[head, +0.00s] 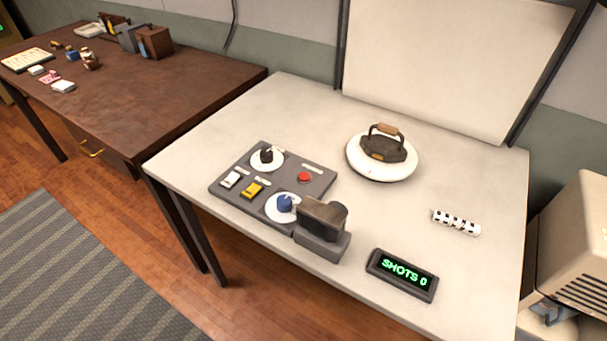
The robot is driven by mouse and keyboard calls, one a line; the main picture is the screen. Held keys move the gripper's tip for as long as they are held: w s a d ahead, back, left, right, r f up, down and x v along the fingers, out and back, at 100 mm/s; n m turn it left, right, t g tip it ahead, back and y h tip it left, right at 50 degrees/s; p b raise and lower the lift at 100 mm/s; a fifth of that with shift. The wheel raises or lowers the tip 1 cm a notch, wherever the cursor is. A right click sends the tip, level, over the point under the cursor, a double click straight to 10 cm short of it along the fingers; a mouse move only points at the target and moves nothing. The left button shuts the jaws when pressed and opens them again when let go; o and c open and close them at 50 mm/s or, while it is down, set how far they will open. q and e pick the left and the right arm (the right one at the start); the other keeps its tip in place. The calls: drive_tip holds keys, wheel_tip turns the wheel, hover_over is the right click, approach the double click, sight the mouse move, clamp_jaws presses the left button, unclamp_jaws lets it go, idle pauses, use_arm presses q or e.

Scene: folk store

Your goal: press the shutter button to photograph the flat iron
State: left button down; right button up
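The flat iron (384,148), dark with a brown wooden handle, stands upright on a round white stand (364,170) at the back of the white table. A dark grey control panel (225,192) lies at the table's left. It carries a red button (303,177), a black knob (266,155), a blue knob (285,203), a white switch (231,180) and a yellow switch (252,191). No label is legible. A dark camera-like device (322,222) stands at the panel's front right corner. A display (402,274) reads "SHOTS 0" in green. Neither gripper is in view.
A white backdrop screen (440,60) rises behind the white table (430,190). A brown desk (150,95) with several small items stands at the left. A beige machine (570,240) is at the right edge.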

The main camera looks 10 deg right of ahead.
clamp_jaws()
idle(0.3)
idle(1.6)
